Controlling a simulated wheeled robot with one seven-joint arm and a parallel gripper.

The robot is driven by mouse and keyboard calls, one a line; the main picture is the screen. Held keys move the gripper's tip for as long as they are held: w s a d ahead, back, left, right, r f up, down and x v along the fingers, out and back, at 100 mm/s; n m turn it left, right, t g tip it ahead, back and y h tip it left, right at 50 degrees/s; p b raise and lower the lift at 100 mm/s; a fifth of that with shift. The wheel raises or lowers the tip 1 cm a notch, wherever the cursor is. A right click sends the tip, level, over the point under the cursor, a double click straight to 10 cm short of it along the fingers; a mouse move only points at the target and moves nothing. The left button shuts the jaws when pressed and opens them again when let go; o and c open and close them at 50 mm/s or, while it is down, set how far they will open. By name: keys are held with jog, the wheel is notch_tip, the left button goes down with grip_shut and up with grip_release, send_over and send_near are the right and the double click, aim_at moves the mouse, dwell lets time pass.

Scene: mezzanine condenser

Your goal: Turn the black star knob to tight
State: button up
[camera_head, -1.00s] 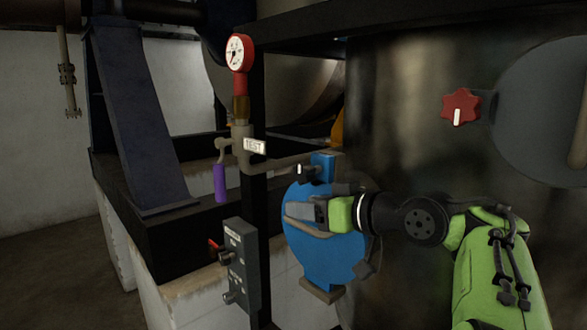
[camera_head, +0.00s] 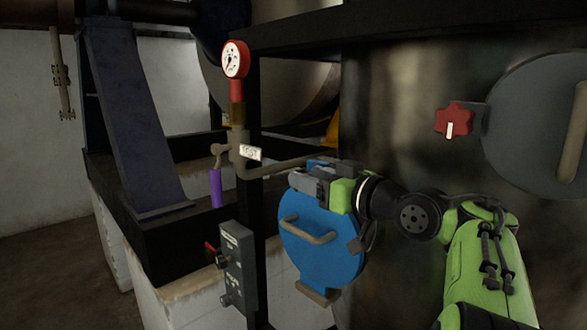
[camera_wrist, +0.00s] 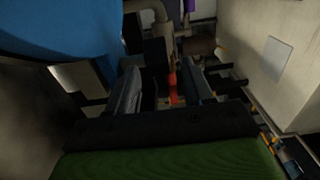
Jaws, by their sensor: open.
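The black star knob is not clearly visible in the head view now; my gripper (camera_head: 306,181) covers the spot at the top of the blue round housing (camera_head: 325,255) where it sits. My gripper is open, its fingers pointing left at the housing's upper edge. In the wrist view the open fingers (camera_wrist: 160,82) show, with a dark blocky shape (camera_wrist: 157,50) just beyond them. It may be the knob, but the view is too dark to tell. I cannot tell whether the fingers touch it.
A red star knob (camera_head: 453,121) with a white mark sits on the tank at right. A red gauge (camera_head: 235,61), a TEST tag (camera_head: 250,153) and a purple handle (camera_head: 215,188) are on the pipe at left. A grey switch box (camera_head: 238,268) stands below. The housing's handle (camera_head: 308,232) sticks out.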

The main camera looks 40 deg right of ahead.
jog(key=w, duration=0.5)
jog(key=shift+w+p, duration=0.1)
jog(key=shift+p, duration=0.25)
jog(key=shift+c, duration=0.3)
grip_shut()
jog(key=t+b, duration=0.1)
jog(key=b, duration=0.1)
jog(key=shift+f+b, duration=0.2)
jog(key=shift+b, duration=0.1)
jog(key=shift+r+t+b, duration=0.15)
jog(key=shift+t+b, duration=0.15)
jog(key=shift+b, duration=0.3)
jog(key=shift+r, duration=0.1)
